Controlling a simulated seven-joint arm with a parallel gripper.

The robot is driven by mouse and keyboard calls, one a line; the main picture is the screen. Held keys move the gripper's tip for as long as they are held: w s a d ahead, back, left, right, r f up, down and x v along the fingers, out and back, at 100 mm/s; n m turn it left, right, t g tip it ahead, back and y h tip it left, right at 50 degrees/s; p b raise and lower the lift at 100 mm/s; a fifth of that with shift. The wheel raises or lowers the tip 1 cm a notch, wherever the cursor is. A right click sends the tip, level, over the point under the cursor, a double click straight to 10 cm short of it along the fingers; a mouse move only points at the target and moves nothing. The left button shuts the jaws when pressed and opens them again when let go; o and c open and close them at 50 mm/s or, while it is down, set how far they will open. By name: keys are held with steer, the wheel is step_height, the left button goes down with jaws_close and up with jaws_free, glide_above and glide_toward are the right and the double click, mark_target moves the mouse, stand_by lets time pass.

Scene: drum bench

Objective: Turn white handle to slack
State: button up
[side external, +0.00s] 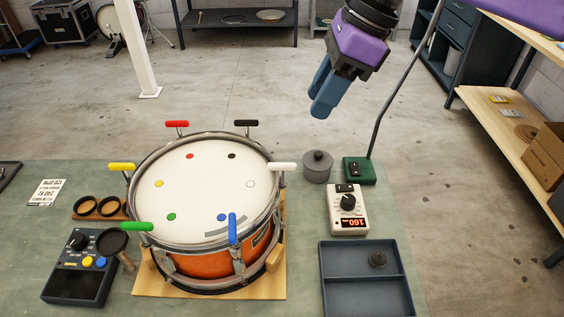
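The white handle (281,167) is a short bar on the right side of the drum's rim and lies roughly level. The orange drum (197,264) stands on a wooden base, with a white head that has coloured dots. A white dot (250,184) lies on the head near the white handle. My gripper (322,108) has blue fingers and hangs above and to the right of the drum, well apart from the white handle. The fingers overlap in this view, so I cannot tell whether a gap lies between them. Nothing shows held in them.
Red (177,124), black (246,123), yellow (122,167), green (136,227) and blue (232,229) handles ring the rim. A grey lidded pot (318,167), a green-based lamp stand (359,171), a white meter reading 160 (347,210) and a grey tray (366,291) stand right of the drum.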

mark_target(283, 164)
steer(key=x, duration=1.6)
jaws_close()
